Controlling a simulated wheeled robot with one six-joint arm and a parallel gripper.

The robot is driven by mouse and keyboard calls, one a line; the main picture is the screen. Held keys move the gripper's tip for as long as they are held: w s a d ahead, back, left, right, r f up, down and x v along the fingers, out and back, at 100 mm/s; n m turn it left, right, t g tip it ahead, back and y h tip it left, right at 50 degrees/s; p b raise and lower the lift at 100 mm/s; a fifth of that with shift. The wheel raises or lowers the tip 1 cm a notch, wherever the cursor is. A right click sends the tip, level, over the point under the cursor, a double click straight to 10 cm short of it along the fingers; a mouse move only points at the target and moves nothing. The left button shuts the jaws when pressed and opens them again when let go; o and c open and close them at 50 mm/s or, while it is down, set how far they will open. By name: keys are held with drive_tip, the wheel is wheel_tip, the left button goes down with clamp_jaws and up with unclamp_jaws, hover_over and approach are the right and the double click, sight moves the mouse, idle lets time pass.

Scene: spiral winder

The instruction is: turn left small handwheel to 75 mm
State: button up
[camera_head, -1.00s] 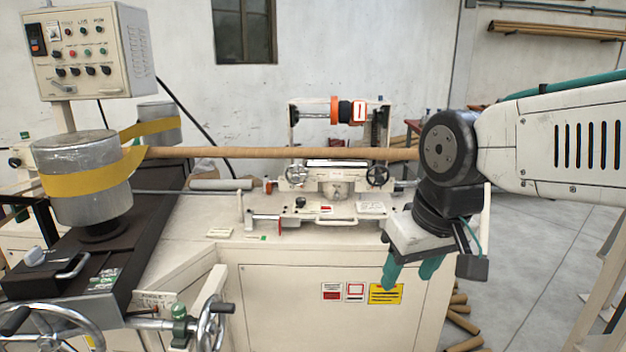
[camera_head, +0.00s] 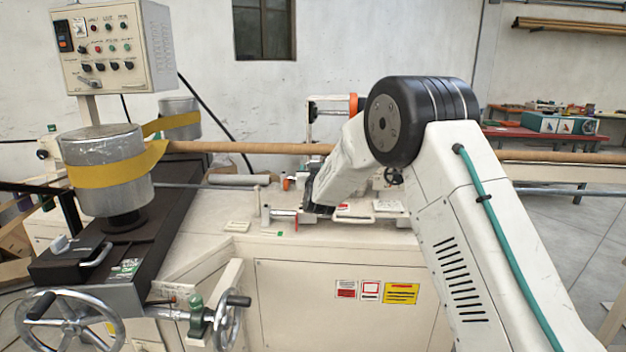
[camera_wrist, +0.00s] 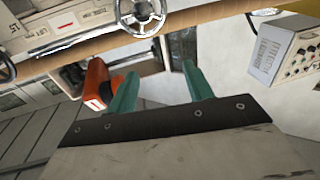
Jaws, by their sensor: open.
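The left small handwheel (camera_wrist: 141,16), a chrome wheel with spokes, shows at the top of the wrist view, which looks turned upside down. In the head view my arm hides it. The right small handwheel (camera_head: 393,176) is partly visible beside my arm and is cut by the left edge of the wrist view (camera_wrist: 4,70). My gripper (camera_wrist: 160,72) is open with its two green fingers apart and nothing between them. Its fingers are apart from the handwheel in the wrist picture. No millimetre reading is legible.
A long brown tube (camera_head: 250,148) runs across the machine. An orange part (camera_wrist: 97,84) appears close to one finger. A control box (camera_head: 110,45) and a yellow-banded drum (camera_head: 105,180) stand left. Larger handwheels (camera_head: 70,322) are at front left.

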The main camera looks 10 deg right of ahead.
wheel_tip(320, 180, down, 10)
drive_tip(key=w+r+m+t+h, duration=0.1)
drive_tip(key=w+m+t+h, duration=0.1)
drive_tip(key=w+t+h, duration=0.15)
drive_tip(key=x, duration=0.6)
drive_tip(key=shift+w+d+h, duration=0.2)
drive_tip(key=shift+d+h, duration=0.25)
drive_tip(key=shift+g, duration=0.25)
drive_tip(key=c, duration=1)
